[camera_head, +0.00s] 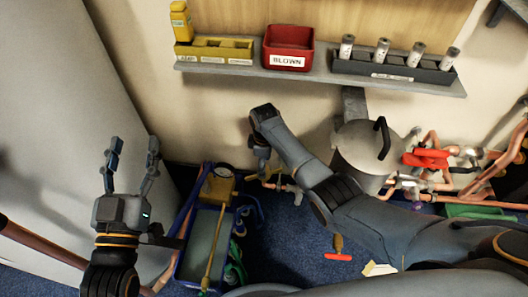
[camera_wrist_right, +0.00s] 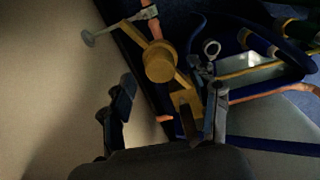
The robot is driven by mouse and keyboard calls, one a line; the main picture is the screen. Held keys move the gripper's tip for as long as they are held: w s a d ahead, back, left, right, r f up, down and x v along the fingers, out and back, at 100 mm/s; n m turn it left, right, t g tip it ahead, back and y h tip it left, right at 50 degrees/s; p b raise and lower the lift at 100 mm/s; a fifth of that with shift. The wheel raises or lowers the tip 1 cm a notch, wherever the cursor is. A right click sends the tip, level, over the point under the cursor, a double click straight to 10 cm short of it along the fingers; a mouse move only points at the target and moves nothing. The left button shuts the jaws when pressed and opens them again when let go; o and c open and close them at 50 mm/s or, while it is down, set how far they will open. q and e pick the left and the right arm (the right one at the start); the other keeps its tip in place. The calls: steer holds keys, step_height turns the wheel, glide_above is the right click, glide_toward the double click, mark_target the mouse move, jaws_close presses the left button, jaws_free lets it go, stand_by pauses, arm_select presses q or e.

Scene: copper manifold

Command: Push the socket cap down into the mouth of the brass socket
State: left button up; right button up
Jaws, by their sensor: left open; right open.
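In the right wrist view a round brass-coloured fitting (camera_wrist_right: 160,62) shows nearly end-on, just beyond the fingers; it looks like the brass socket. I cannot tell whether the socket cap is in or on it. A flatter brass piece (camera_wrist_right: 186,103) lies below it, close to the right-hand finger. My right gripper (camera_wrist_right: 170,97) is open, its fingers apart with nothing clearly held between them. In the head view its arm hides most of the socket area. My left gripper (camera_head: 132,160) is open and empty, fingers up, at the left beside the grey panel.
A blue crate (camera_head: 182,262) with a yellow unit (camera_head: 217,187) and hoses stands on the blue floor. A grey tank (camera_head: 365,150) and copper pipes (camera_head: 430,187) with red handles are at the right. A wall shelf (camera_head: 320,75) carries a red bin (camera_head: 289,47) and several capped cylinders.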

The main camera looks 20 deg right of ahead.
step_height(320, 180, up, 10)
steer(key=shift+r, duration=0.25)
stand_by(0.6)
